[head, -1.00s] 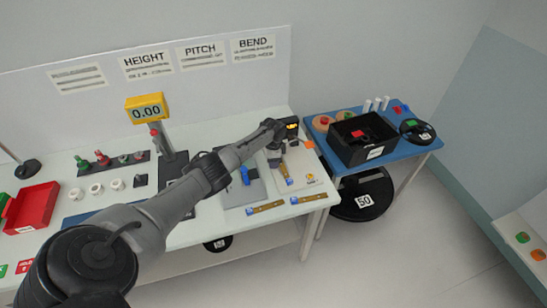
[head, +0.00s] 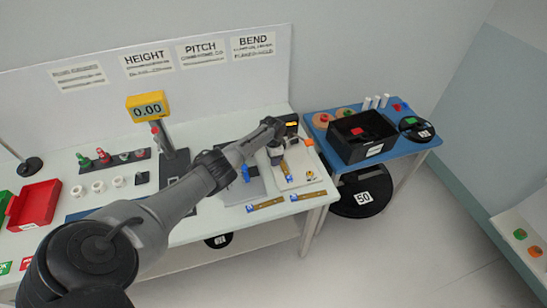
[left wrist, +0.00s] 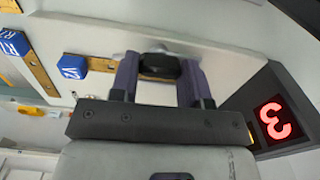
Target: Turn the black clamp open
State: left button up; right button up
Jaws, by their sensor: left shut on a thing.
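The black clamp (left wrist: 160,65) shows in the left wrist view as a dark rounded piece between my two finger pads, at the edge of a pale plate. My left gripper (left wrist: 158,72) is shut on it, one finger on each side. In the head view my left gripper (head: 276,156) points down over the white plate (head: 300,174) at the right end of the bench. The clamp is hidden there by the gripper and wrist. My right gripper is not in view.
A small black display (head: 292,125) stands close behind my wrist; its red digit shows in the left wrist view (left wrist: 275,119). An orange knob (head: 309,142) is right of the gripper. Brass strips with blue blocks (head: 266,202) lie in front. A blue table (head: 390,153) with a black bin (head: 360,150) stands right.

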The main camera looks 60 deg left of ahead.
pick_arm(q)
jog(key=o, duration=0.9)
jog(key=shift+r+p, duration=1.7)
jog(key=shift+r, duration=5.25)
